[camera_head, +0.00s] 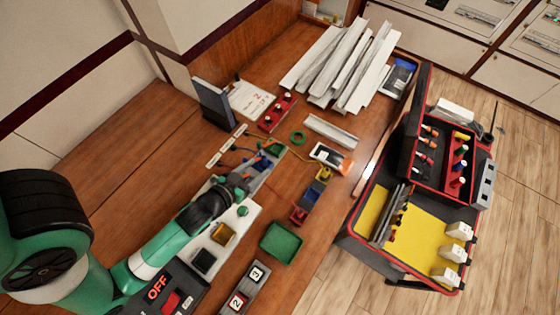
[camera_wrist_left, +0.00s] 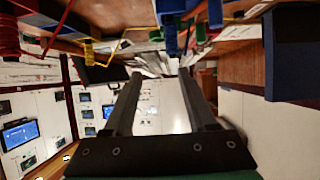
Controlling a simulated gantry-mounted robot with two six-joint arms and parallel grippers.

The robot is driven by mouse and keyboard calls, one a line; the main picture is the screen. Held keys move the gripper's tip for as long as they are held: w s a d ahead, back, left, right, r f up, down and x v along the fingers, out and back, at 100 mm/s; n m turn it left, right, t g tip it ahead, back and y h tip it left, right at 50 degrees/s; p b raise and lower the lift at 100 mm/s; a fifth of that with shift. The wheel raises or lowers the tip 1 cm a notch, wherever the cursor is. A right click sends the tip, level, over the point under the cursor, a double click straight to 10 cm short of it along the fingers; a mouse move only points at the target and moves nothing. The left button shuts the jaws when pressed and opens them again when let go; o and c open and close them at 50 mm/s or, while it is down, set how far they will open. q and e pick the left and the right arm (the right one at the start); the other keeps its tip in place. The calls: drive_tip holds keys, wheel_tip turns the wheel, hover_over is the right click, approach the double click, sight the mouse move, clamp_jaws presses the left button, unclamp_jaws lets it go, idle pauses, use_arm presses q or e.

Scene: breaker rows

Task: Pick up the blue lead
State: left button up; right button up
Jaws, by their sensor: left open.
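My left gripper (camera_head: 262,164) reaches over the wooden bench from the lower left, low among small coloured leads. It also shows in the wrist view (camera_wrist_left: 160,78), its two dark fingers apart with no lead clearly held between them. A blue lead end (camera_wrist_left: 170,38) shows at the top of the wrist view, beyond and above the fingers. Another blue piece (camera_wrist_left: 215,14) is to its right, with a green piece (camera_wrist_left: 201,31) beside it. In the head view the leads by the fingertips are small and partly hidden by the gripper. My right gripper is out of view.
A red block (camera_head: 277,112) and green ring (camera_head: 298,137) lie behind. An open toolbox (camera_head: 420,240) is at the right. The bench's left part (camera_head: 130,150) is clear.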

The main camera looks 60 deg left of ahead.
sight(264, 159)
use_arm(q)
drive_tip(key=shift+g, duration=0.4)
drive_tip(key=w+a+f, duration=0.3)
drive_tip(key=shift+a+f, duration=0.15)
drive_tip(key=x, duration=0.5)
drive_tip(key=shift+w+a+p, duration=0.1)
drive_tip(key=shift+a+p, duration=0.2)
clamp_jaws()
